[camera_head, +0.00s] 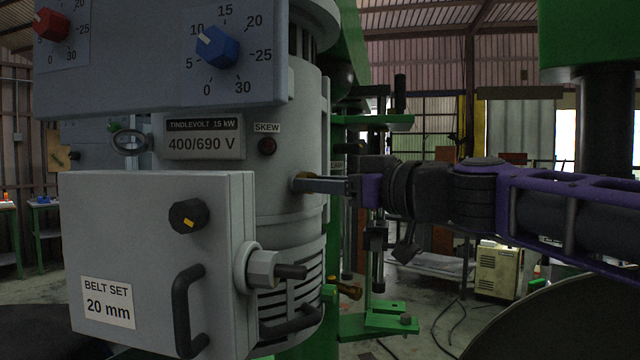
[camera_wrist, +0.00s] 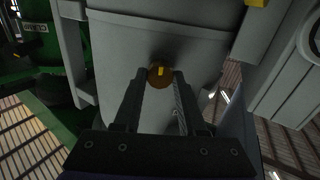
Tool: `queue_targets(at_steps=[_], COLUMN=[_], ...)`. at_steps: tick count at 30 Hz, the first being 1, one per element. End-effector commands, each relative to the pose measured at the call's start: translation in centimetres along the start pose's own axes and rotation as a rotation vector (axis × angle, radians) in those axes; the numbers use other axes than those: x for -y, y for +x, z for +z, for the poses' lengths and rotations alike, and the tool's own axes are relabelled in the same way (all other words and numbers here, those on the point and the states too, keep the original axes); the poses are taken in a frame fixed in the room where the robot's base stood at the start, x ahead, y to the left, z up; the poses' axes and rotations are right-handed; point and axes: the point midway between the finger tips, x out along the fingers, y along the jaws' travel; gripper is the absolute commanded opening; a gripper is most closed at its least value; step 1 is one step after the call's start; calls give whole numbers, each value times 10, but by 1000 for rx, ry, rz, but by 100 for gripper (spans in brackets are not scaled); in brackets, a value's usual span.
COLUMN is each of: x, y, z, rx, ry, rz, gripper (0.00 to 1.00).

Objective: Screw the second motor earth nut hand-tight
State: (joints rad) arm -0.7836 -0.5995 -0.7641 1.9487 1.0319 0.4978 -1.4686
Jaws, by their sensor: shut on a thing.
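The motor (camera_head: 300,215) is a grey cylindrical housing behind a grey box. My gripper (camera_head: 300,183) reaches in from the right, level, with its fingertips at the motor's side. In the wrist view my gripper (camera_wrist: 160,80) is shut on a round brass-coloured earth nut (camera_wrist: 160,76) with a small yellow mark, set against the grey motor wall (camera_wrist: 120,50). In the head view the nut is mostly hidden by the fingers. Any thread behind the nut is hidden, so I cannot tell how far it is seated.
A grey box with a "BELT SET 20 mm" label (camera_head: 108,303), a black handle (camera_head: 188,310) and a protruding bolt (camera_head: 275,270) stands in front of the motor. A dial panel (camera_head: 130,75) hangs above. A dark round rim fills the lower right.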

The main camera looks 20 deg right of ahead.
Motion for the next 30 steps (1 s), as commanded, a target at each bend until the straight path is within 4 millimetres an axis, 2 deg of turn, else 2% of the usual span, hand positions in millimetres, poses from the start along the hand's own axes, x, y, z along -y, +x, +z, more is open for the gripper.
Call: queue_targets(at_steps=[8,14,30], x=[0,0,-1], y=[0,0,0], z=[0,0,1], rx=[0,1,2], ry=[32,133,623], rz=[-1,-1,1], gripper=[0,0,0])
